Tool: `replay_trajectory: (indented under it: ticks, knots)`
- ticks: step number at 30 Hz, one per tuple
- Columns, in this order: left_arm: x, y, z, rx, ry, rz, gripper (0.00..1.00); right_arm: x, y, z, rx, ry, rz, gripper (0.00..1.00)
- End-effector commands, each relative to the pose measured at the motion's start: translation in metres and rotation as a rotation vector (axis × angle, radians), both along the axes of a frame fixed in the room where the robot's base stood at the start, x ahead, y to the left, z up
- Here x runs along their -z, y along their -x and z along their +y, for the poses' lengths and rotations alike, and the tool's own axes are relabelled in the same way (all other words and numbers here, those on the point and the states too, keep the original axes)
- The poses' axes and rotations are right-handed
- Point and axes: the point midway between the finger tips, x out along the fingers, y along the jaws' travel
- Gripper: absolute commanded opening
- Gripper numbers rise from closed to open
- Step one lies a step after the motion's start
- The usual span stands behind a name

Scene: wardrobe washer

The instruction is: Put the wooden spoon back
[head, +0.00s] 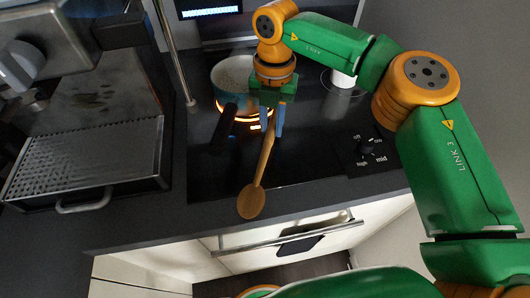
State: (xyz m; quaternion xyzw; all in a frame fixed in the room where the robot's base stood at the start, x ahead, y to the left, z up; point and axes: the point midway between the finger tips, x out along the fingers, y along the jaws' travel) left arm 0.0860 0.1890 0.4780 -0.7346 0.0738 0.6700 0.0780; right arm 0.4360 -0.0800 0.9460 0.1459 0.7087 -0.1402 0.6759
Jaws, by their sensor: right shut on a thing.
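The wooden spoon (251,202) hangs from my right gripper (272,120), its wide bowl toward the front edge of the dark counter. My right gripper is shut on the upper end of the spoon's handle, just beside the pot. I cannot tell whether the spoon's bowl touches the counter or is above it. My left gripper is not in view.
A blue pot (219,78) with a dark handle (223,129) stands on a glowing orange burner. A perforated metal tray (90,155) is at left, a burner dial (368,148) at right. A white cup-like object (343,79) stands behind. Below is a cabinet front with a bar handle (235,249).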

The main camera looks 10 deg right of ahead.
Motion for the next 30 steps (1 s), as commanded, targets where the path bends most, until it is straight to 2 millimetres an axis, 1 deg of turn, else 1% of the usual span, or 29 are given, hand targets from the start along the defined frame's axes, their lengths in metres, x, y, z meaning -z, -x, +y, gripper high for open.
replay_trajectory:
  ticks: [9,10,13,14,20,22,23,30]
  knots:
    - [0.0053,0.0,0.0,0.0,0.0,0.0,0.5,0.0072,0.0,0.0,0.0,0.0,0.0,0.0]
    - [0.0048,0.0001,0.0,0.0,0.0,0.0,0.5,0.0067,0.0,0.0,0.0,0.0,0.0,0.31]
    - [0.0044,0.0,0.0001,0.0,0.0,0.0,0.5,0.0062,0.0,0.0,0.0,0.0,0.0,0.58]
    - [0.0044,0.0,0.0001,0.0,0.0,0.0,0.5,0.0062,0.0,0.0,0.0,0.0,0.0,0.61]
    - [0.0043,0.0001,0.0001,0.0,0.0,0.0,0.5,0.0062,0.0001,0.0,0.0,0.0,0.0,0.61]
    - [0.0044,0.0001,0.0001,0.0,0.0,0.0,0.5,0.0063,0.0001,0.0,0.0,0.0,0.0,0.77]
    - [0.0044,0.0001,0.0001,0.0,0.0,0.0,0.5,0.0063,0.0001,0.0,0.0,0.0,0.0,0.81]
    - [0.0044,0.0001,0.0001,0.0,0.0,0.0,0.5,0.0062,0.0001,0.0,0.0,0.0,0.0,0.81]
